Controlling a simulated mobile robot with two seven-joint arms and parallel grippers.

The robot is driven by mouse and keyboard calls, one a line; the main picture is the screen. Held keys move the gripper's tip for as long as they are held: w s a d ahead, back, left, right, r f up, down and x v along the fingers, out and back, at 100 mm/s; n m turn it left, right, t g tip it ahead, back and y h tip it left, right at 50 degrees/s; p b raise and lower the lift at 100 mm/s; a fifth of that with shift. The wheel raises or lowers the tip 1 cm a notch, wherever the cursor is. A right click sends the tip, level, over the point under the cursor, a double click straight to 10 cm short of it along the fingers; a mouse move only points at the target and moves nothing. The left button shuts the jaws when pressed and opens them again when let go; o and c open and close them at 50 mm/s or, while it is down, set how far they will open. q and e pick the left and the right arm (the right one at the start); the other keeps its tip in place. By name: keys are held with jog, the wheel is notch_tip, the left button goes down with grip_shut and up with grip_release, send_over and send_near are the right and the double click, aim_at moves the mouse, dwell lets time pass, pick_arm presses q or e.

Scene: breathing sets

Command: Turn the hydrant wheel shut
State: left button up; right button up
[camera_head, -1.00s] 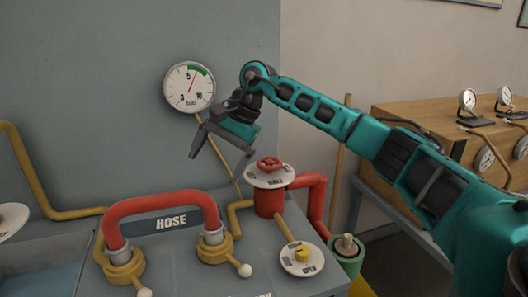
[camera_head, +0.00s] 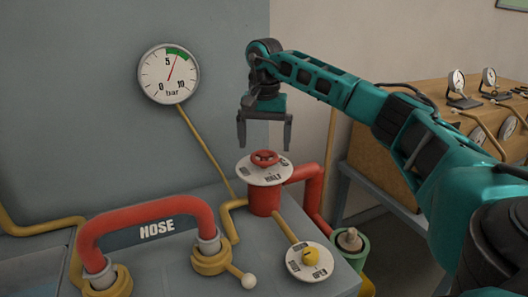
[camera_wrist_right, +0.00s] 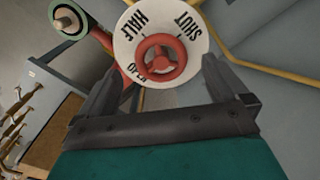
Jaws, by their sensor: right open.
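The red hydrant wheel (camera_head: 264,157) sits on a round white dial (camera_head: 262,174) on top of a red post (camera_head: 264,201). The dial's HALF mark faces the head camera. In the right wrist view the wheel (camera_wrist_right: 161,61) lies in the middle of the dial (camera_wrist_right: 140,20), which reads SHUT, HALF and OPEN. My right gripper (camera_head: 264,147) points down above the wheel, open and empty, its fingers apart on either side. In the right wrist view its fingers (camera_wrist_right: 157,85) frame the wheel from below without visibly touching it. My left gripper is not in view.
A red hose (camera_head: 145,213) arches at the left between yellow fittings. A yellow knob (camera_head: 310,257) on a white dial stands in front. A pressure gauge (camera_head: 169,74) hangs on the wall behind. A green-rimmed cylinder (camera_head: 349,243) stands at the right.

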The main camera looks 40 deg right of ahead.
aim_at(264, 155)
jog(key=shift+f, duration=1.6)
jog(key=c, duration=1)
